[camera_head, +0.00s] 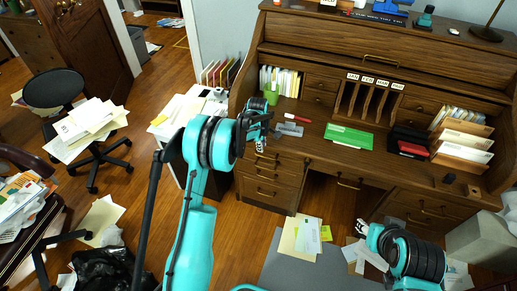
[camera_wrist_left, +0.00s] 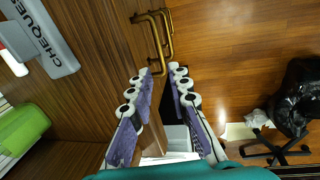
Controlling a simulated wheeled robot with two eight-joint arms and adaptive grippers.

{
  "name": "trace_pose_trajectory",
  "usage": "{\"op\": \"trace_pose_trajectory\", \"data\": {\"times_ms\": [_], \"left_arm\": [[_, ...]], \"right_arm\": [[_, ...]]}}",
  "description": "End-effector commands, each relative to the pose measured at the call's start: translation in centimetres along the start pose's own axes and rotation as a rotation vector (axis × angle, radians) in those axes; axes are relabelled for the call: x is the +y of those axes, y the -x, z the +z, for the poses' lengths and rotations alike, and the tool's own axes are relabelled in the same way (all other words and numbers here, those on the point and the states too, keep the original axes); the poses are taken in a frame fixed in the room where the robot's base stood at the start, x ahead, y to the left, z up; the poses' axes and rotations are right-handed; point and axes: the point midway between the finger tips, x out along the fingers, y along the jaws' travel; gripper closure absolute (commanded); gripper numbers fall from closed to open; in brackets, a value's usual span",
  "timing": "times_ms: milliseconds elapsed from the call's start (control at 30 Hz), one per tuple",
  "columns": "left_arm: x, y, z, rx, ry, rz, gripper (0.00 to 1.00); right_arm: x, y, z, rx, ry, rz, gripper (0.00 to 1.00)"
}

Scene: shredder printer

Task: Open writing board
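The writing board cannot be told apart from the brown wooden desk (camera_head: 318,124) in these views. My left gripper (camera_head: 259,136) is at the front edge of the desktop, above the left drawers (camera_head: 268,180). In the left wrist view, my left gripper (camera_wrist_left: 160,74) has its two purple-padded fingers apart, with a gap between them. Brass handles (camera_wrist_left: 157,45) on the drawer fronts lie just beyond the fingertips. I cannot tell whether a finger touches the desk. My right gripper (camera_head: 362,230) is low in front of the desk's right side; its finger opening is unclear.
Papers (camera_head: 307,236) lie on the floor before the desk. A black chair (camera_head: 55,90) and a black bag (camera_head: 103,270) stand left. Open wooden floor lies between.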

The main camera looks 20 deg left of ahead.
Motion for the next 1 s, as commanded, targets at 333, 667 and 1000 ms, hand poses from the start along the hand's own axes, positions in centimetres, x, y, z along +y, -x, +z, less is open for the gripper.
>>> {"op": "trace_pose_trajectory", "data": {"times_ms": [333,667,1000], "left_arm": [[0.0,-5.5,0.0,0.0,0.003,0.0,0.82],[0.0,-7.8,0.0,0.0,0.002,0.0,0.82],[0.0,-7.7,0.0,0.0,0.002,0.0,1.0]], "right_arm": [[0.0,-1.7,1.2,0.0,0.0,0.0,0.6],[0.0,-2.3,1.6,0.0,0.0,0.0,0.6],[0.0,-2.2,1.6,0.0,0.0,0.0,0.6]]}}
